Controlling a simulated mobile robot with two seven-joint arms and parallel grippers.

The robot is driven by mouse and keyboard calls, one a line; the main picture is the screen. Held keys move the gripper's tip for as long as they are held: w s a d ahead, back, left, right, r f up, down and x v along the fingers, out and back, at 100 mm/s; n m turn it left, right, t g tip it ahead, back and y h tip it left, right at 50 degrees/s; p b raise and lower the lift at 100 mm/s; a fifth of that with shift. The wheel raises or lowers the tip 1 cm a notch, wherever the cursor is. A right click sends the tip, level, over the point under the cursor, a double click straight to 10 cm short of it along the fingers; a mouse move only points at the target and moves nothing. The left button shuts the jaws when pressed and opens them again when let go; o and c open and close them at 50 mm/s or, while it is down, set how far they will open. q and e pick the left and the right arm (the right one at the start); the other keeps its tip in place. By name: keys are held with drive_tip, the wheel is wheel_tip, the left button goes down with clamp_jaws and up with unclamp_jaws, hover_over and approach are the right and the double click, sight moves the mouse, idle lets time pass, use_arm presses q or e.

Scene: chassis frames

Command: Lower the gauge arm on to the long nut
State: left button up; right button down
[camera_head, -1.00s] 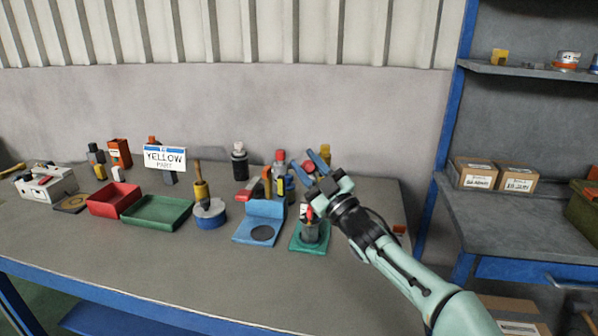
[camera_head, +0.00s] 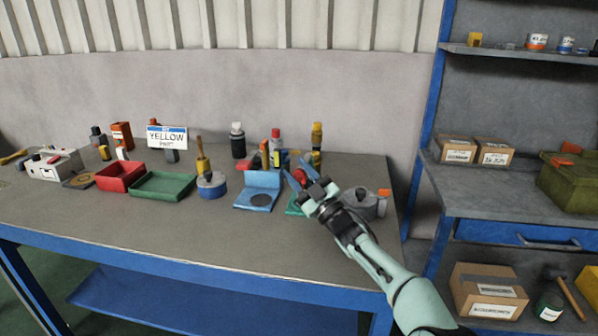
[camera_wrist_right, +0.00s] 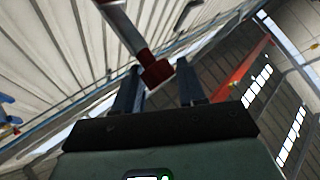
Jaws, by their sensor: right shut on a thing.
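My right gripper (camera_head: 300,177) is at the right part of the bench, with blue fingers shut on a red grip (camera_head: 300,176). In the right wrist view the red grip (camera_wrist_right: 156,72) sits between the two fingers, at the end of a pale bar (camera_wrist_right: 121,26). I take this bar for the gauge arm, raised off the bench. A green base (camera_head: 292,209) shows under the gripper, mostly hidden by the gripper and my arm. I cannot make out the long nut. My left gripper is not in view.
A blue angled holder (camera_head: 262,183) with a dark disc stands just left. A grey round part (camera_head: 359,203) and a white block (camera_head: 382,206) lie right, behind my arm. Bottles (camera_head: 276,142) stand behind. Red (camera_head: 120,184) and green (camera_head: 160,193) trays lie left. The front bench is clear.

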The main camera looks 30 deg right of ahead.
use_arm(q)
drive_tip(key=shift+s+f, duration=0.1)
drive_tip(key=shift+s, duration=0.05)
use_arm(e)
drive_tip(key=shift+w+f, duration=0.1)
drive_tip(key=shift+f, duration=0.3)
drive_tip(key=c, duration=0.8)
unclamp_jaws()
drive_tip(key=shift+r, duration=0.1)
drive_tip(key=shift+s+d, duration=0.1)
drive_tip(key=shift+s, duration=0.25)
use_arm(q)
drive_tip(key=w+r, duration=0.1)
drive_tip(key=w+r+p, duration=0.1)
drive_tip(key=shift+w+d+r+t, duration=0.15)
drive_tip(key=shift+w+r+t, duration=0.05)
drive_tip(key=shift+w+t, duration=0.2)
use_arm(e)
drive_tip(key=s+d, duration=0.1)
drive_tip(key=s, duration=0.3)
drive_tip(key=s+d+f, duration=0.1)
drive_tip(key=s, duration=0.4)
drive_tip(key=s+d, duration=0.1)
drive_tip(key=s, duration=0.3)
drive_tip(key=shift+s+d+f, duration=0.2)
drive_tip(key=shift+s+d, duration=0.05)
drive_tip(key=shift+d, duration=0.1)
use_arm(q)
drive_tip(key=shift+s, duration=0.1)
